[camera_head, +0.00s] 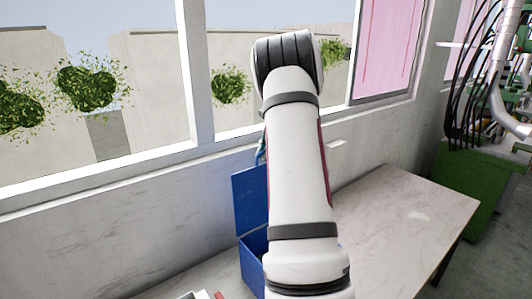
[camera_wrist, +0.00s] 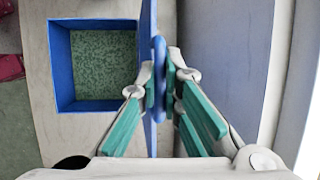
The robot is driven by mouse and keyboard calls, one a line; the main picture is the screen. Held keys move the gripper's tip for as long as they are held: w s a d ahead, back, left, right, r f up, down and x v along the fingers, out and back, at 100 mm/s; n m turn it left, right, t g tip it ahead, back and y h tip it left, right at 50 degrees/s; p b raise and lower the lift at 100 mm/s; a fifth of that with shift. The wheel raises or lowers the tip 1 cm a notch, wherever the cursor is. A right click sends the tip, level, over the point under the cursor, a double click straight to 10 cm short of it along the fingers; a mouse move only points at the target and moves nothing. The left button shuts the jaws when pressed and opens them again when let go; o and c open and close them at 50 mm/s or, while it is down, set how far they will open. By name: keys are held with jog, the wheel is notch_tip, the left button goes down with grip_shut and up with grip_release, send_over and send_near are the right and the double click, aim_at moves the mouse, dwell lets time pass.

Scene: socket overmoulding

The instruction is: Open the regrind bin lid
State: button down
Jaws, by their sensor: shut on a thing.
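The blue regrind bin (camera_wrist: 62,68) is open in the wrist view, with green granules (camera_wrist: 104,62) inside. Its lid (camera_wrist: 149,18) stands up on the bin's right side, seen nearly edge-on. My gripper (camera_wrist: 160,82) is shut on the lid's blue handle (camera_wrist: 159,48), with a green-padded finger on each side. In the head view the lid (camera_head: 248,200) stands roughly upright above the bin (camera_head: 252,268). My arm hides the right part of both, and my gripper is mostly hidden behind it.
The bin is on a pale table (camera_head: 405,215) by the wall below a window. The table right of my arm is clear. A green machine (camera_head: 470,180) with cables stands at the far right. A red object (camera_wrist: 10,66) lies at the wrist view's left edge.

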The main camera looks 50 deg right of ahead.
jog(key=shift+w+a, duration=0.2)
jog(key=shift+a, duration=0.05)
jog(key=c, duration=1.7)
grip_release()
jog(key=shift+s, duration=0.1)
jog(key=shift+d+r, duration=0.1)
jog(key=shift+s+d+r, duration=0.1)
jog(key=shift+d+r, duration=0.05)
jog(key=shift+r, duration=0.15)
jog(key=v, duration=1.1)
